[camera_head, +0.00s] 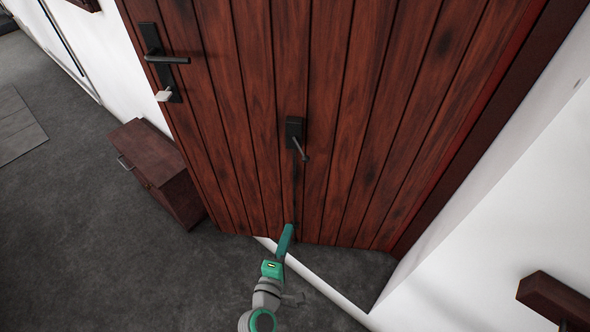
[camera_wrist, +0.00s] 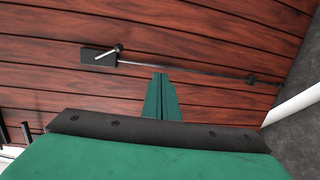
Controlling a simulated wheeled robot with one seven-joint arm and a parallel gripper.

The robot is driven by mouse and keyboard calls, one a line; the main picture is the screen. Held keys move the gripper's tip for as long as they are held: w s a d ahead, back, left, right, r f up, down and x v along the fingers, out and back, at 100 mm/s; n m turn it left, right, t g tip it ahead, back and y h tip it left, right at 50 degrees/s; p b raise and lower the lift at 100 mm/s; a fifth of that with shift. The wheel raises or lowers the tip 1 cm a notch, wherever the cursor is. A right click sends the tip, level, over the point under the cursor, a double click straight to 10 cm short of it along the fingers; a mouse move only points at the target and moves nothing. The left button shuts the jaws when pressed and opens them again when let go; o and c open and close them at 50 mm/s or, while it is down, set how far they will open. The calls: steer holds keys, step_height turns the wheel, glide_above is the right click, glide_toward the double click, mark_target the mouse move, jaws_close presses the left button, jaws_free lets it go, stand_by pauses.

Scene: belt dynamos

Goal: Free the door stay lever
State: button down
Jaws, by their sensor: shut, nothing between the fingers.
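The door stay lever (camera_head: 300,148) is a thin grey lever on a black box (camera_head: 294,128), mounted on the dark red plank door (camera_head: 330,90). In the head view it slants down to the right. In the wrist view the lever (camera_wrist: 107,53) sticks out from its box (camera_wrist: 93,59), and a thin rod (camera_wrist: 190,69) runs from there along the door to a small dark fitting (camera_wrist: 251,79). My gripper (camera_head: 287,230) is shut and empty, below the lever near the door's bottom edge. In the wrist view its green fingers (camera_wrist: 160,78) are together, apart from the lever.
A black door handle (camera_head: 170,60) with a pale piece (camera_head: 163,95) under it is at the upper left. A brown cabinet (camera_head: 150,160) stands left of the door. A wooden wall piece (camera_head: 552,297) juts out at lower right. Grey floor (camera_head: 80,240) is clear at lower left.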

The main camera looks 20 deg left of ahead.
steer(key=w+a+r+n+t+h, duration=0.1)
steer(key=w+a+r+n+t, duration=0.1)
steer(key=w+a+r, duration=0.35)
glide_toward(300, 150)
step_height(300, 150, down, 4)
steer(key=w+a, duration=0.3)
steer(key=shift+w+d+r, duration=0.2)
steer(key=shift+w+d, duration=0.35)
steer(key=shift+d, duration=0.2)
steer(key=shift+w+d+r, duration=0.2)
steer(key=shift+w+d, duration=0.4)
steer(key=shift+d, duration=0.2)
